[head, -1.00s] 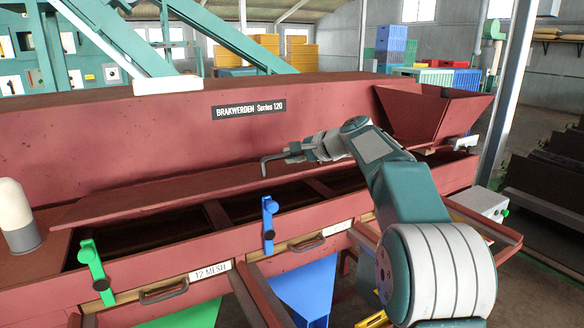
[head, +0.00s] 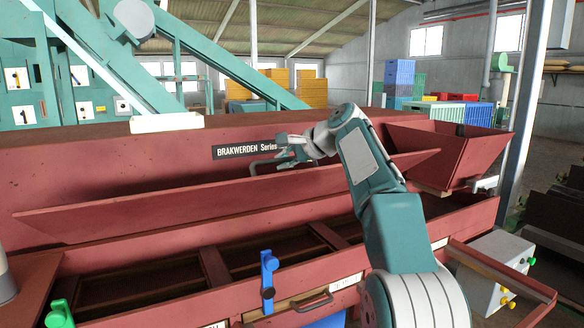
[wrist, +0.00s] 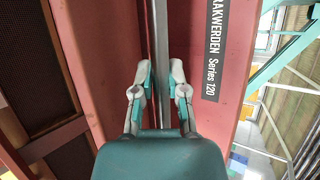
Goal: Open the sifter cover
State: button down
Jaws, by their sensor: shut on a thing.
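The sifter cover (head: 150,215) is a long red panel along the red machine in the head view. It stands tilted up, its front edge raised well above the open bays (head: 180,275). My gripper (head: 285,158) is above the cover, in front of the BRAKWERDEN label (head: 235,150). It is shut on a grey bar handle (head: 257,165), whose bent end sticks out to the left. In the wrist view, the handle (wrist: 160,30) runs between the two fingers of my gripper (wrist: 160,85). The handle's joint with the cover is not clear.
A red hopper (head: 440,155) stands at the right end. Blue (head: 268,280) and green (head: 60,315) levers rise at the machine's front. A control box (head: 497,265) with buttons is at the lower right. A pillar (head: 522,110) stands behind it.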

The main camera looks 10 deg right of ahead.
jog(key=shift+w+a+r, duration=0.1)
jog(key=shift+r, duration=0.1)
jog(key=c, duration=0.6)
grip_release()
jog(key=shift+c, duration=0.2)
jog(key=v, duration=1.2)
jog(key=shift+w+f, duration=0.1)
